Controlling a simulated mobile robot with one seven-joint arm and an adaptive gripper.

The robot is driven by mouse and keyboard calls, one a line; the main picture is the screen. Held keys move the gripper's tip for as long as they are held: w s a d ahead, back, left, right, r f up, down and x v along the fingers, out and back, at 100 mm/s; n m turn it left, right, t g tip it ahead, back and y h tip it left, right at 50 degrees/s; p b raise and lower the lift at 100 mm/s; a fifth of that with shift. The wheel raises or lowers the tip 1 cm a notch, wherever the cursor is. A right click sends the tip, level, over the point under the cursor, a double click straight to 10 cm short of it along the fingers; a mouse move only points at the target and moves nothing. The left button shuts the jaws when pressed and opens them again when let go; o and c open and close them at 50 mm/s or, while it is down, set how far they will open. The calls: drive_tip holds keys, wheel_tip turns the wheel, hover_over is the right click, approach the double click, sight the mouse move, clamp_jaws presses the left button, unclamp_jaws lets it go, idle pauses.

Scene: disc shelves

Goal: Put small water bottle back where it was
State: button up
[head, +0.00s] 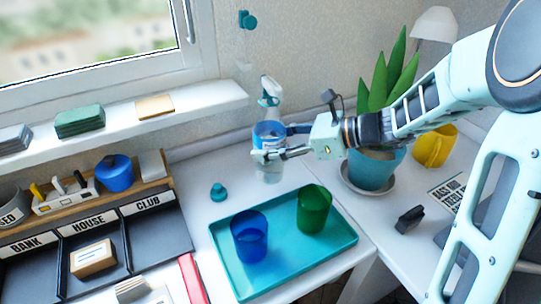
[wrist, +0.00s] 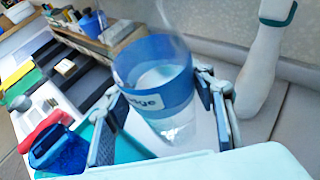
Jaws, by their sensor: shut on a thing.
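The small water bottle is clear with a blue label band (head: 268,134). It stands about upright between the fingers of my gripper (head: 272,144), over the white table near the wall. In the wrist view the bottle (wrist: 158,90) fills the space between both fingers (wrist: 165,112), which press on its sides at the band. Part of a word shows on the label. I cannot tell whether its base touches the table. A spray bottle (head: 268,92) stands behind it; its pale body (wrist: 262,60) shows at the right in the wrist view.
A teal tray (head: 285,283) with a blue cup (head: 249,240) and a green cup (head: 314,211) lies in front. A small teal cap-like piece (head: 218,192) sits left of the bottle. A potted plant (head: 372,170) stands right. Labelled compartments (head: 90,240) are at left.

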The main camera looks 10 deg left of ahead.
drive_tip(key=shift+w+a+f, duration=0.1)
drive_tip(key=shift+w+f, duration=0.15)
drive_tip(key=shift+w+f+b, duration=0.15)
drive_tip(key=shift+f+b, duration=0.3)
drive_tip(key=shift+f, duration=0.5)
drive_tip(key=shift+w+f+b, duration=0.15)
drive_tip(key=shift+f+b, duration=0.3)
drive_tip(key=shift+f, duration=0.45)
drive_tip(key=shift+f, duration=0.15)
drive_tip(key=o, duration=1.7)
drive_tip(key=shift+c, duration=0.2)
drive_tip(key=shift+r, duration=0.25)
drive_tip(key=p+v, duration=0.3)
drive_tip(key=v, duration=0.8)
drive_tip(key=shift+d, duration=0.45)
